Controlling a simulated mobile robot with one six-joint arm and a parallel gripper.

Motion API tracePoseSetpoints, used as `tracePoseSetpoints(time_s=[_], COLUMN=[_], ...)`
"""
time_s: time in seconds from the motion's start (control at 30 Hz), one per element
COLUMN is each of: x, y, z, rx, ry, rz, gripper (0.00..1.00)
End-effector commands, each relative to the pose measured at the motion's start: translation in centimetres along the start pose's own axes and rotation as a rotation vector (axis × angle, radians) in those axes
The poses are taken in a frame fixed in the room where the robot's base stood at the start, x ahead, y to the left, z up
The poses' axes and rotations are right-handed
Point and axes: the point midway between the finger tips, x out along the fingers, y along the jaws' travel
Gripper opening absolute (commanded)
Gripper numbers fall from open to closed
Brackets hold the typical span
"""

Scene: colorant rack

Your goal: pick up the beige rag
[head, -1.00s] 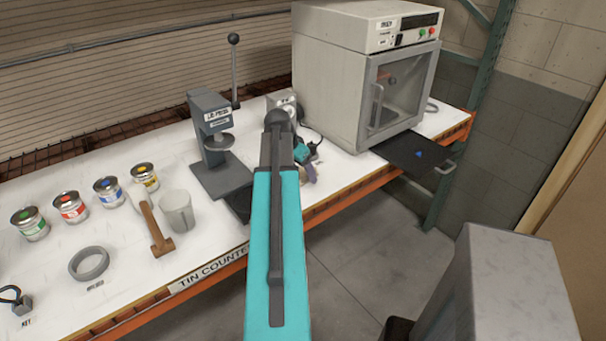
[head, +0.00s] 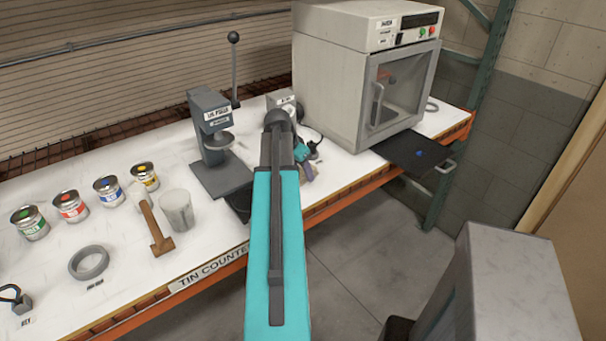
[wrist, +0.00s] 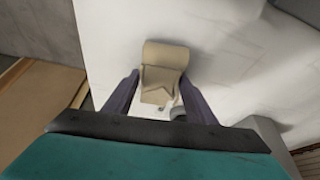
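The beige rag (wrist: 164,55) shows in the wrist view as a rolled or folded cloth on the white counter, with a folded flap toward me. My gripper (wrist: 159,78) is open, its two dark purple fingers apart on either side of the rag's near part. Bare counter shows between the fingers, and I cannot tell whether either finger touches the cloth. In the head view my gripper (head: 308,172) is at the counter's front edge, partly behind my arm. The rag cannot be made out there.
A grey lever press (head: 214,140) stands left of my arm and a large oven (head: 345,75) right of it, with a dark tray (head: 415,153) sticking out. Paint tins, a grey cup (head: 177,211), a brown hammer-like tool (head: 155,232) and a grey ring (head: 89,263) lie at left.

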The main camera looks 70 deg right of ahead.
Motion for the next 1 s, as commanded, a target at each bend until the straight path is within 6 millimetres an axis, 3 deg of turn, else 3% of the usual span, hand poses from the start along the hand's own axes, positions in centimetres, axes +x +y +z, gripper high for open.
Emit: tracePoseSetpoints(time_s=[0.03, 0.13, 0.63, 1.0], x=[0.0, 0.0, -0.6, -2.8], y=[0.0, 0.0, -0.1, -0.1], z=[0.0, 0.0, -0.3, -1.2], rx=[0.000, 0.000, 0.000, -0.001], ry=[0.000, 0.000, 0.001, 0.001], rz=[0.000, 0.000, -0.001, -0.001], gripper=[0.42, 0.26, 0.26, 0.26])
